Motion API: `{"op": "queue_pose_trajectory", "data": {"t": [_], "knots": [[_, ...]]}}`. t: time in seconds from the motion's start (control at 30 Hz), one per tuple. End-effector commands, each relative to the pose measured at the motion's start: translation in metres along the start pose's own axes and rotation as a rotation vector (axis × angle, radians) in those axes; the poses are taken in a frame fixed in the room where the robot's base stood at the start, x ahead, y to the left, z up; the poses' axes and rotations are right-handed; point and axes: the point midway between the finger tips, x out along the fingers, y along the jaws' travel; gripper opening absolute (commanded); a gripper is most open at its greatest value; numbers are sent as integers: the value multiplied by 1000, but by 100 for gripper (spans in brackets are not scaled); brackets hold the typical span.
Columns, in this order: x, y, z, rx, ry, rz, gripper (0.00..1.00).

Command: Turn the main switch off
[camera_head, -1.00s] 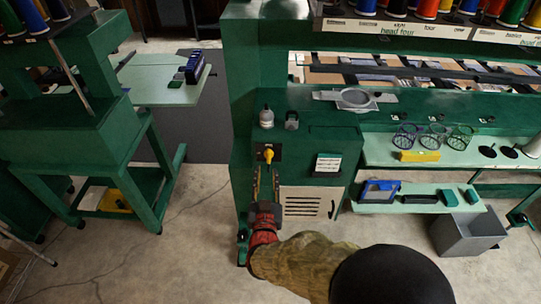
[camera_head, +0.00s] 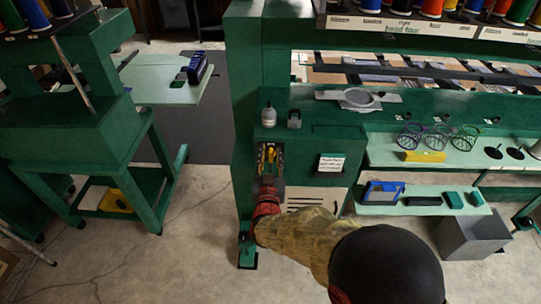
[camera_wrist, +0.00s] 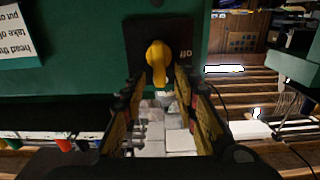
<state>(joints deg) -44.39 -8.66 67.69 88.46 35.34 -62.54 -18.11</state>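The main switch is a yellow knob (camera_head: 270,154) on a dark plate on the green machine's front. In the wrist view the yellow knob (camera_wrist: 158,58) points toward the space between my fingers, and its black plate (camera_wrist: 139,37) carries the word "off" to the right, upside down. My gripper (camera_head: 269,163) is open in front of the switch. In the wrist view my gripper (camera_wrist: 161,88) has one finger on each side of the knob's lower end, with gaps showing. I see no contact with the knob.
A white label card (camera_head: 331,163) is right of the switch. A bottle (camera_head: 268,115) stands on the ledge above. A shelf (camera_head: 385,150) with wire cups and a grey bin (camera_head: 470,238) are to the right. Open floor lies left, before another green machine (camera_head: 70,130).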

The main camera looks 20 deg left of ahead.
Motion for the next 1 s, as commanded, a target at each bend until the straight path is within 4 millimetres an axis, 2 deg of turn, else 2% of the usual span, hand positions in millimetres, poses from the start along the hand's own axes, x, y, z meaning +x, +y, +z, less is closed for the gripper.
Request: {"op": "queue_pose_trajectory", "data": {"t": [0.07,0.57,1.0], "knots": [[0,0,0,0,0,0,29],[0,0,0,0,0,0,1],[0,0,0,-10,0,0,0]]}}
